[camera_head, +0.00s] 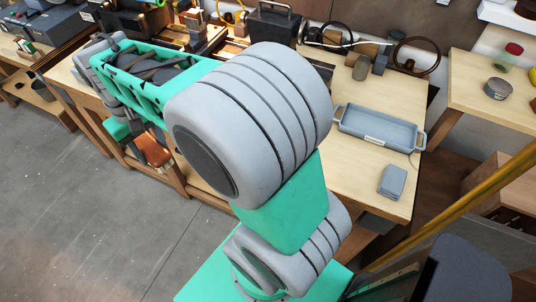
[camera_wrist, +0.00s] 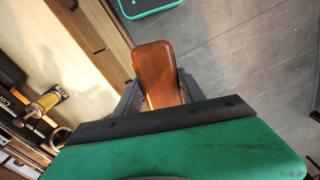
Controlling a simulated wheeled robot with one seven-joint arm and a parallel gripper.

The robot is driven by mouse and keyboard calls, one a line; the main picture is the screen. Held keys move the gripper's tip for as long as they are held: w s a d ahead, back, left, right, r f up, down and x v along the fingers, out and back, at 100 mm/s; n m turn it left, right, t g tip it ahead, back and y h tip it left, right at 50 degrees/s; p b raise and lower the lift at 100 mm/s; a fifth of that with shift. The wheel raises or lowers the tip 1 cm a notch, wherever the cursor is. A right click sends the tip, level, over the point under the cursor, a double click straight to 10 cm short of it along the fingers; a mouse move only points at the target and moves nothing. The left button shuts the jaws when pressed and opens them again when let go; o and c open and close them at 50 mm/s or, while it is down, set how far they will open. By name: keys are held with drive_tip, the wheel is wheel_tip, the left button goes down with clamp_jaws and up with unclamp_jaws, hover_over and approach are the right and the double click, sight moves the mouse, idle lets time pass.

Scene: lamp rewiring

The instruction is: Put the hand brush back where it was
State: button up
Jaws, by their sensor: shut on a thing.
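The hand brush (camera_wrist: 156,66) shows in the wrist view as a rounded brown wooden part. It sits between the two dark fingers of my gripper (camera_wrist: 158,92), which is shut on it. In the camera_head view the brush (camera_head: 153,150) shows as an orange-brown piece at the front edge of the workbench, partly hidden by my arm. It appears to be held out over the floor side of the bench edge. Its bristles cannot be made out in either view.
A side table (camera_head: 470,85) stands at the right. Grey floor (camera_head: 60,190) is open at the left.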

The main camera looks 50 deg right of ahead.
drive_tip(key=s+d+f+m+b, duration=0.2)
drive_tip(key=s+d+m+b, duration=0.3)
drive_tip(key=d, duration=0.5)
drive_tip(key=s+d+f+m+b, duration=0.1)
drive_tip(key=s+d+m+b, duration=0.15)
drive_tip(key=s+d, duration=0.6)
drive_tip(key=s+d+f+m+b, duration=0.1)
drive_tip(key=s+d+m+b, duration=0.25)
drive_tip(key=s, duration=0.45)
drive_tip(key=s+d+f+m+b, duration=0.2)
drive_tip(key=s+d+m, duration=0.2)
drive_tip(key=s, duration=0.5)
drive_tip(key=s+d+f, duration=0.1)
drive_tip(key=d+f, duration=0.2)
drive_tip(key=d, duration=0.1)
drive_tip(key=s+d+f+p, duration=0.1)
drive_tip(key=d+f, duration=0.2)
drive_tip(key=d, duration=0.1)
drive_tip(key=s+d+f+p, duration=0.1)
drive_tip(key=d+f, duration=0.1)
drive_tip(key=d, duration=0.2)
drive_tip(key=shift+s+d+f, duration=0.15)
drive_tip(key=shift+f, duration=0.25)
drive_tip(key=f, duration=0.3)
drive_tip(key=shift+d+f+p, duration=0.25)
drive_tip(key=shift+f+p, duration=0.05)
